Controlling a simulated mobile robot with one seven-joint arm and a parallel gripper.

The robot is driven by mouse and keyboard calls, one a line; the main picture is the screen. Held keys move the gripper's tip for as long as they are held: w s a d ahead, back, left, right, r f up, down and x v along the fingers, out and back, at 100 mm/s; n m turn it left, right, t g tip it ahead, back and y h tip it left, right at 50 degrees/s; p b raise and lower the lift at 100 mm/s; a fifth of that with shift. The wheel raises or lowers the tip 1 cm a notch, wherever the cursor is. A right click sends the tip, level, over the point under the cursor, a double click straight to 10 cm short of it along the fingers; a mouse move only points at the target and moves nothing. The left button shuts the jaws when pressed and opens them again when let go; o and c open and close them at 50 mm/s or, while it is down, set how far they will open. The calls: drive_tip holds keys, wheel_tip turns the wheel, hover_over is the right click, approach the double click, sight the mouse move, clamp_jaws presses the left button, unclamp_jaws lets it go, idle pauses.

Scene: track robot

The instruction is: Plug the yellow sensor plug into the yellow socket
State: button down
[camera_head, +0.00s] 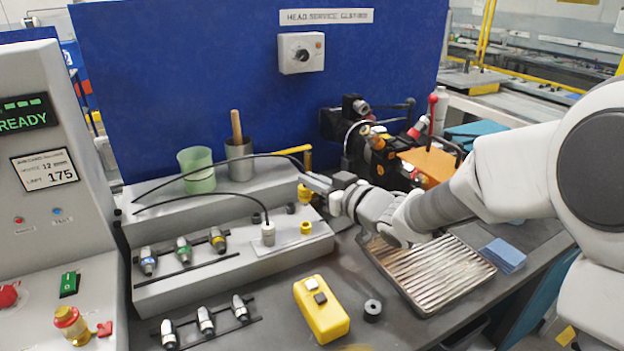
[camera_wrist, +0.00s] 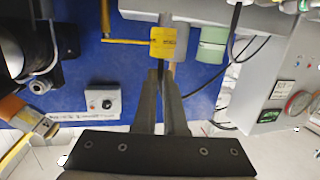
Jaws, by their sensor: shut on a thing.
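The yellow sensor plug (camera_head: 304,193) is between the fingertips of my gripper (camera_head: 312,181). A black cable runs from the grip area to the left over the grey bench block. In the wrist view the yellow plug (camera_wrist: 163,43) sits at the tips of my closed fingers (camera_wrist: 161,68). A small yellow socket (camera_head: 306,227) stands on the grey block, below the held plug and apart from it in the head view. I cannot make out the socket in the wrist view, and the fingers partly cover the plug there.
A grey plug (camera_head: 268,232) with a cable stands left of the yellow socket. Dark round fittings are close by. A green cup (camera_head: 197,170) and grey cup (camera_head: 239,160) stand behind. A yellow bar (camera_head: 294,150) juts out behind my gripper. A ribbed tray (camera_head: 440,277) lies right.

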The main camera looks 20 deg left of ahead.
sight(309, 197)
drive_tip(key=shift+f+b, duration=1.6)
drive_tip(key=shift+f, duration=0.7)
drive_tip(key=shift+f+b, duration=1.2)
drive_tip(key=shift+f, duration=0.2)
drive_tip(key=c, duration=0.9)
unclamp_jaws()
drive_tip(key=p+v, duration=0.3)
drive_tip(key=v, duration=1.4)
drive_tip(key=shift+s+d, duration=0.1)
drive_tip(key=shift+d, duration=0.15)
